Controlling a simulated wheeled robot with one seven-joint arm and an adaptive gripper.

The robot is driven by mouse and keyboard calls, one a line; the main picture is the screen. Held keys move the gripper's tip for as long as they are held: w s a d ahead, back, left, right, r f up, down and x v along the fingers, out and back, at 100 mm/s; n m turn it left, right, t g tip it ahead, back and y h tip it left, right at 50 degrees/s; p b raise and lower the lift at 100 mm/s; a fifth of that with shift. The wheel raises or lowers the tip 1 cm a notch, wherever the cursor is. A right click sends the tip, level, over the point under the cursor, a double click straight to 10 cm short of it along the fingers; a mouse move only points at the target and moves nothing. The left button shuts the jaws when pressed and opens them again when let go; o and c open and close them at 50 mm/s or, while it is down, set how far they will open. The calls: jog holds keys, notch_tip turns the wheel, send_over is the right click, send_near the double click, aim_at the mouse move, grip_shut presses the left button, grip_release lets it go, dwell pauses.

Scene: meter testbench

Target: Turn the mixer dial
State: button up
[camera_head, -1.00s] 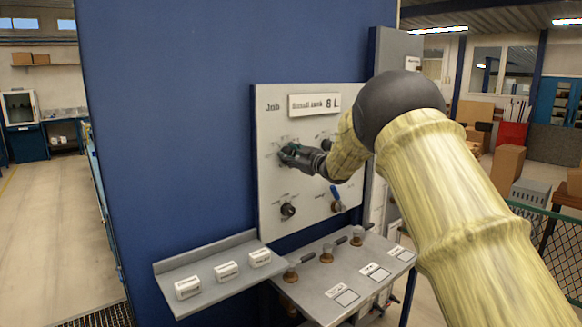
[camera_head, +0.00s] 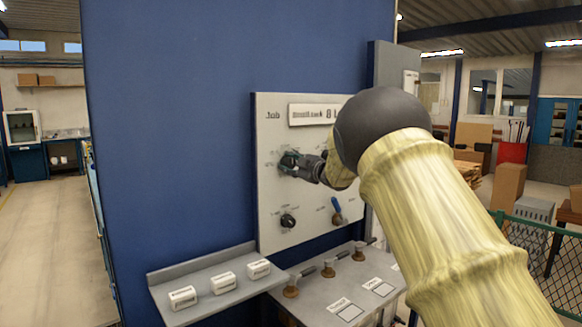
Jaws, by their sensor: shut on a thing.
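A white control panel (camera_head: 272,212) hangs on the blue wall, with a label plate at its top reading a job and tank. My gripper (camera_head: 288,162) is at the upper left dial of the panel, shut on that dial; the dial itself is mostly hidden by the fingers. I cannot read the small print around it, so I cannot tell whether it is the mixer dial. A black round dial (camera_head: 288,220) sits below it, free of the gripper. A blue-handled lever (camera_head: 337,210) is at the lower right of the panel.
Below the panel are a grey shelf (camera_head: 205,272) with several white labelled blocks and a grey bench (camera_head: 312,298) with several brass valves. My arm covers the panel's right side. A green mesh fence (camera_head: 540,250) stands at the right. Open floor lies at the left.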

jog(key=shift+f, duration=0.1)
jog(key=o, duration=1)
jog(key=shift+s, duration=0.1)
jog(key=v, duration=1.2)
